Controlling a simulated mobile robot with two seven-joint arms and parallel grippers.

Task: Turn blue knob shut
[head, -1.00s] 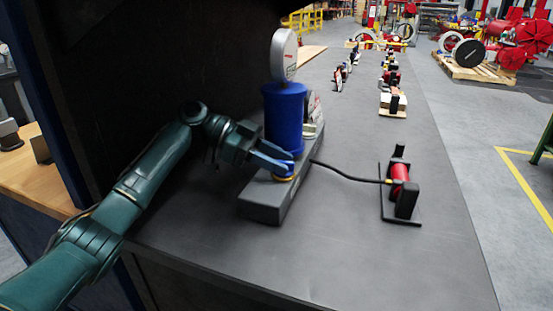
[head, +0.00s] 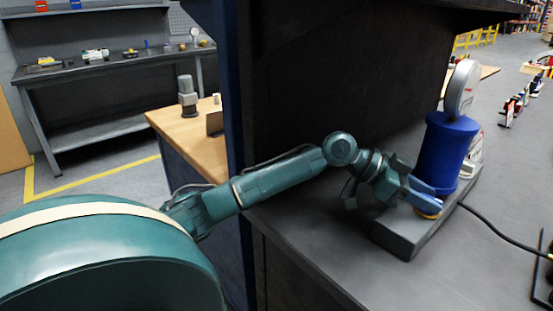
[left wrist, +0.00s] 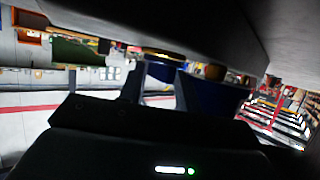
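The valve actuator has an upright blue cylinder (head: 447,150) with a round white gauge (head: 464,88) on top, standing on a grey base block (head: 398,236). My left gripper (head: 430,197) reaches in from the left, low beside the cylinder, at a yellow ring (head: 430,213) over the base. In the head view its fingers mostly hide the blue knob. In the left wrist view, the blue knob (left wrist: 162,70) with its yellow ring (left wrist: 163,55) sits between the two fingertips, which appear to touch its sides. My right gripper is not in view.
A dark bench top (head: 480,260) carries the actuator, with a black hose (head: 505,235) running right from it. A dark upright panel (head: 330,90) stands behind my arm. A wooden table (head: 185,130) and a farther workbench (head: 100,75) are at left.

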